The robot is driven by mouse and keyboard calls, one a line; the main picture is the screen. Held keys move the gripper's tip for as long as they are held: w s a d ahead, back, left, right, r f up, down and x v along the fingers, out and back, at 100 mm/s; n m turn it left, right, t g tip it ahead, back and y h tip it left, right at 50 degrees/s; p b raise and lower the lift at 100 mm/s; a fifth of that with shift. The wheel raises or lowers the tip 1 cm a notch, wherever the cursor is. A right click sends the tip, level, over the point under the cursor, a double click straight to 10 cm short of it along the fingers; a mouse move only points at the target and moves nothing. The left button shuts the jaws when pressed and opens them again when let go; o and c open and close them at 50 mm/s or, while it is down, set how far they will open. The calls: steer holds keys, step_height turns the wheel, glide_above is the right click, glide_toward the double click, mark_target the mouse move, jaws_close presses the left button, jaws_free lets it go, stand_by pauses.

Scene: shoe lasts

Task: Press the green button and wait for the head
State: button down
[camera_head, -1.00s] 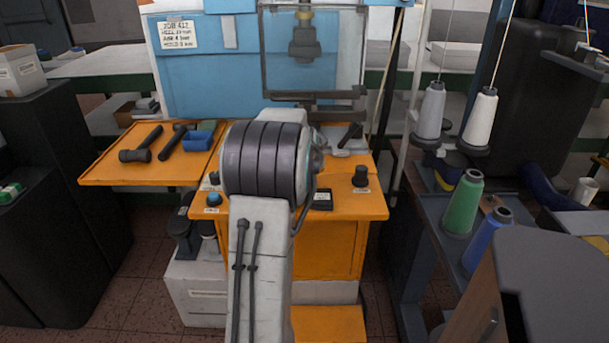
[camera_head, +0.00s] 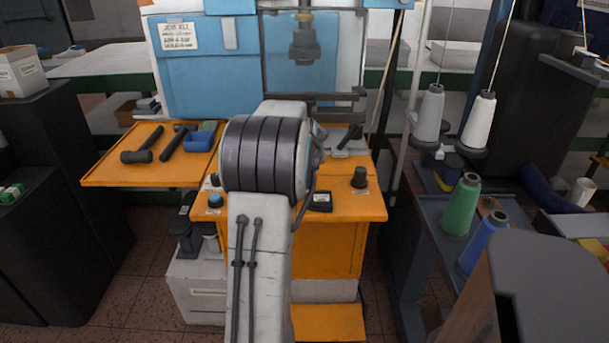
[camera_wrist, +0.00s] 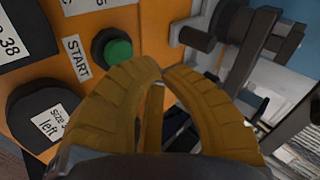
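The green button (camera_wrist: 118,52) sits in a dark round collar on the orange panel in the wrist view, beside a label reading START (camera_wrist: 77,58). My gripper (camera_wrist: 162,74) has yellow ribbed fingers whose tips come together, with nothing seen between them. The tips are right of and a little below the button in that view, seemingly apart from it. The machine's head (camera_head: 304,44) hangs above the orange bench, behind a clear guard (camera_head: 345,60).
A black knob (camera_wrist: 45,112) labelled "left" is near the button. The orange bench (camera_head: 345,206) carries another knob (camera_head: 360,177) and a blue button (camera_head: 215,200). Hammers (camera_head: 143,146) and a blue tray (camera_head: 198,143) lie on the left shelf. Thread cones (camera_head: 462,205) stand right.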

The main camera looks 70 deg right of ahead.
steer(key=shift+r+p, duration=1.1)
steer(key=shift+r, duration=0.75)
